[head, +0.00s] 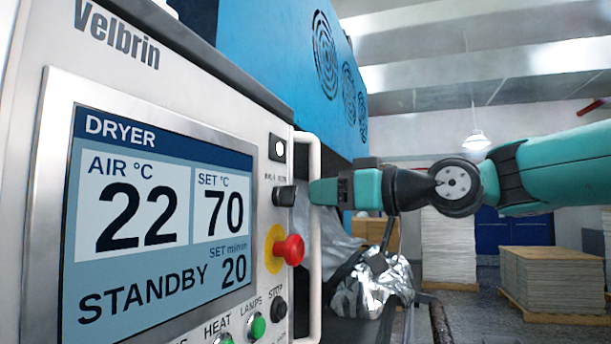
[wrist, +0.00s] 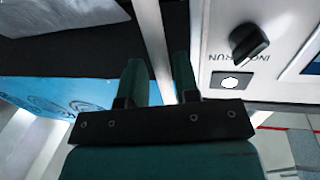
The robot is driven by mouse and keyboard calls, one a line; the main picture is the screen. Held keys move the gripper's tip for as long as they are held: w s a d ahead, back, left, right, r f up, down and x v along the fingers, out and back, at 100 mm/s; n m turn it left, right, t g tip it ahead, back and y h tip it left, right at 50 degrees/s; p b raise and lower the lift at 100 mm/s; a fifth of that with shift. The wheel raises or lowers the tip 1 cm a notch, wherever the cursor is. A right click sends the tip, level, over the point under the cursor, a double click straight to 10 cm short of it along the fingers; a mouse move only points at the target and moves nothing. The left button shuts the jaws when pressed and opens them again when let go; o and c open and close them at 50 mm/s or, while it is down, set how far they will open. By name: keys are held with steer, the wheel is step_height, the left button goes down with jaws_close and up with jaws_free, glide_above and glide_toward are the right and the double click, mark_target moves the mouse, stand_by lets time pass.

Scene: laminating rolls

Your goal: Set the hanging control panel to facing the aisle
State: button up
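The control panel (head: 200,90) fills the left of the head view, its lit DRYER screen (head: 160,215) turned toward my camera. A white upright bar handle (head: 315,285) runs along the panel's right edge. My gripper (head: 316,191) is at the upper part of this handle, coming from the right. In the wrist view, the handle (wrist: 151,40) runs between the two fingers of my gripper (wrist: 158,75). The gap beside the bar is narrow, and I cannot tell whether the fingers press on it.
A black selector knob (head: 284,196) and a red stop button (head: 290,250) sit close to the handle. The blue dryer housing (head: 270,50) stands behind the panel. Crumpled silver film (head: 370,290) lies below my arm. Paper stacks on pallets (head: 550,280) stand at the right on open floor.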

steer(key=p+x, duration=0.1)
steer(key=x, duration=0.3)
steer(key=shift+a, duration=0.15)
jaws_close()
